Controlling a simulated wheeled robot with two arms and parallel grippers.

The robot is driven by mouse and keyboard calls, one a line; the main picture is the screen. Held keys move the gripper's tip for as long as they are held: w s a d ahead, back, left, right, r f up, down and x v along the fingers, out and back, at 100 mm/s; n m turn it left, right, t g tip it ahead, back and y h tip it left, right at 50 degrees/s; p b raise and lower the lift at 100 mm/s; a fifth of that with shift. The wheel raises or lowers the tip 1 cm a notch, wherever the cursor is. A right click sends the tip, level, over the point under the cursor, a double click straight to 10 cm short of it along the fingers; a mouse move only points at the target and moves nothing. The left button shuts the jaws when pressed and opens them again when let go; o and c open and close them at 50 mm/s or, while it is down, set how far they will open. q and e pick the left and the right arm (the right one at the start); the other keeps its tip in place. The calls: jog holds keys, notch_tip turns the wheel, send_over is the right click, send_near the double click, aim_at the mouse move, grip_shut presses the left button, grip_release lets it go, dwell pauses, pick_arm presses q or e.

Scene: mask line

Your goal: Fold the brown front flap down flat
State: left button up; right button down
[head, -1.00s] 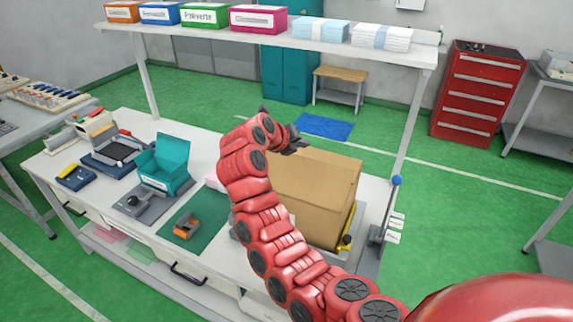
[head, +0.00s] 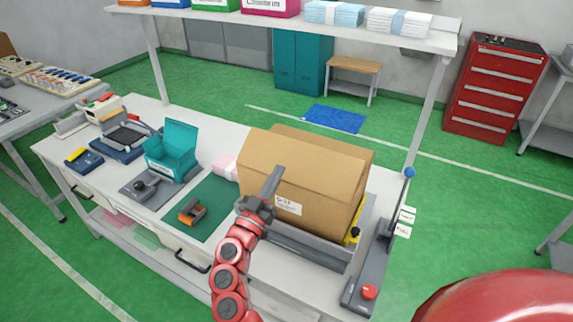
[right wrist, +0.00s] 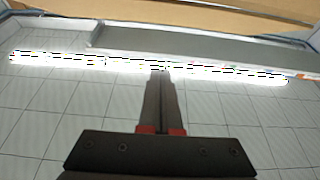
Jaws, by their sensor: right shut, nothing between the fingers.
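The brown carton (head: 322,218) stands in a grey holder on the workbench, a white label on its front face. Its front flap (head: 300,160) appears raised along the near top edge, tilted rather than flat. Another brown panel (head: 345,146) shows behind it. My right gripper (head: 279,171) is shut and empty, pointing up in front of the flap and carton front; contact cannot be told. In the right wrist view the shut fingers (right wrist: 161,72) point toward a brown surface (right wrist: 190,14) at the top edge. My left gripper is not in view.
A lever stand with a blue knob (head: 409,173) and red button (head: 369,292) stands right of the carton. Left are a green mat (head: 205,222) with an orange tool (head: 192,211) and a teal box (head: 172,150). A shelf (head: 300,24) spans above the bench.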

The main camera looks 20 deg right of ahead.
notch_tip(320, 180, up, 4)
jog(key=p, duration=0.3)
send_over(295, 159)
jog(key=s+a, duration=0.2)
jog(key=shift+w+d+f, duration=0.1)
jog(key=shift+w+f, duration=0.05)
jog(key=shift+w+d+f, duration=0.25)
jog(key=shift+f, duration=0.4)
jog(key=shift+w+d+f, duration=0.25)
jog(key=shift+f, duration=0.35)
jog(key=shift+w+d+f, duration=0.2)
jog(key=shift+d+f, duration=0.25)
jog(key=shift+f, duration=0.2)
jog(key=shift+w, duration=0.15)
